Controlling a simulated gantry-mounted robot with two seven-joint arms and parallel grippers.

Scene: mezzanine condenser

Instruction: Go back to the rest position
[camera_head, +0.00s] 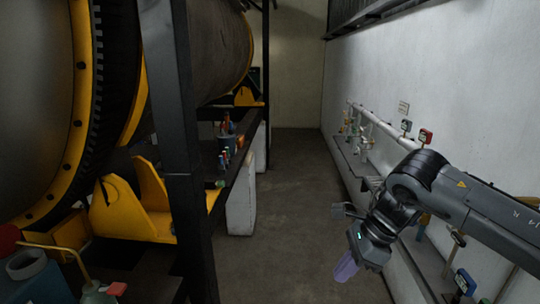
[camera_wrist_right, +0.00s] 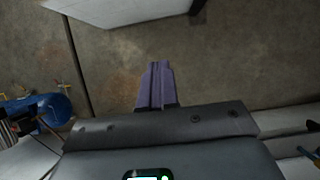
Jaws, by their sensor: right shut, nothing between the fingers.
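My right gripper (camera_head: 345,268) is at the lower right of the head view, at the end of my right arm, which comes in from the right edge. Its purple fingers point down over the bare floor. In the right wrist view the fingers (camera_wrist_right: 155,84) lie side by side, shut with nothing between them. No object touches the right gripper. My left gripper is not in view.
The concrete floor (camera_head: 285,175) of the aisle is clear. A large yellow-rimmed drum machine (camera_head: 75,100) and a dark upright post (camera_head: 185,150) stand on the left. A white wall (camera_head: 440,75) with pipes (camera_head: 375,122) and valves along a ledge runs along the right, close to my right arm.

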